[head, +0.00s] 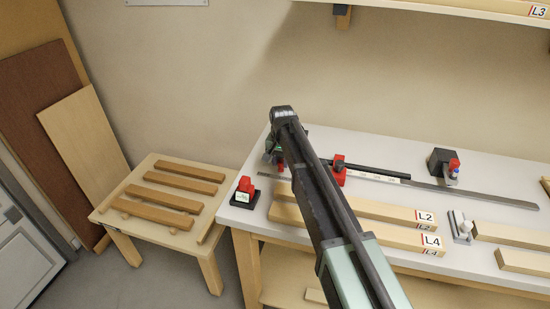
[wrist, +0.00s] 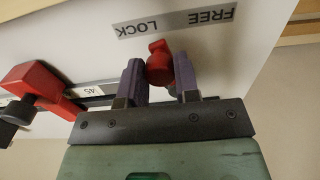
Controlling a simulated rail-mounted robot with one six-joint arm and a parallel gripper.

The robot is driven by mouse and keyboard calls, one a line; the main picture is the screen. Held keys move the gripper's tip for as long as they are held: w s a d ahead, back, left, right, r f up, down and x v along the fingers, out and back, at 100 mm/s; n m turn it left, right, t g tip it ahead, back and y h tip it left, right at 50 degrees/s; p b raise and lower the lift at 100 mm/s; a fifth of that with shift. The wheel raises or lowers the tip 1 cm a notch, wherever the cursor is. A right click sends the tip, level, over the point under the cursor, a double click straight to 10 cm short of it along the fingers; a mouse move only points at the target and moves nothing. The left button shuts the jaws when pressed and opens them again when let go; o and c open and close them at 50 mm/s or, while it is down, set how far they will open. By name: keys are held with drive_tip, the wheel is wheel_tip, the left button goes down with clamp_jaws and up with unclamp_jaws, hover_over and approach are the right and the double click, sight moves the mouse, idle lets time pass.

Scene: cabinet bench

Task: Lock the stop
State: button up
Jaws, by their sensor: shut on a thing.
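My gripper (wrist: 158,68) has its two dark fingers on either side of a red knob (wrist: 160,52), shut on it. The knob's narrow end shows beyond the fingers, beside a grey FREE / LOCK label (wrist: 175,22) that appears upside down. The knob tip is nearer the LOCK word than FREE. A red stop block (wrist: 38,84) sits on the dark rail at left in the wrist view; a red block also shows on the rail in the head view (head: 339,170). In the head view my gripper (head: 275,158) is at the bench's left part, largely hidden by my arm.
A red button-like device on a black base (head: 245,192) stands at the bench's left corner. Boards marked L2 (head: 400,212) and L4 (head: 408,236) lie along the front. A black box (head: 441,160) stands at the back right. A low table (head: 143,222) holds several wooden strips.

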drive_tip(key=shift+d, duration=0.1)
drive_tip(key=shift+w+d, duration=0.1)
drive_tip(key=shift+d, duration=0.8)
drive_tip(key=shift+w+d, duration=0.15)
drive_tip(key=shift+d, duration=0.25)
drive_tip(key=o, duration=0.7)
drive_tip(key=shift+r, duration=0.1)
wheel_tip(320, 180, up, 9)
drive_tip(key=p, duration=0.9)
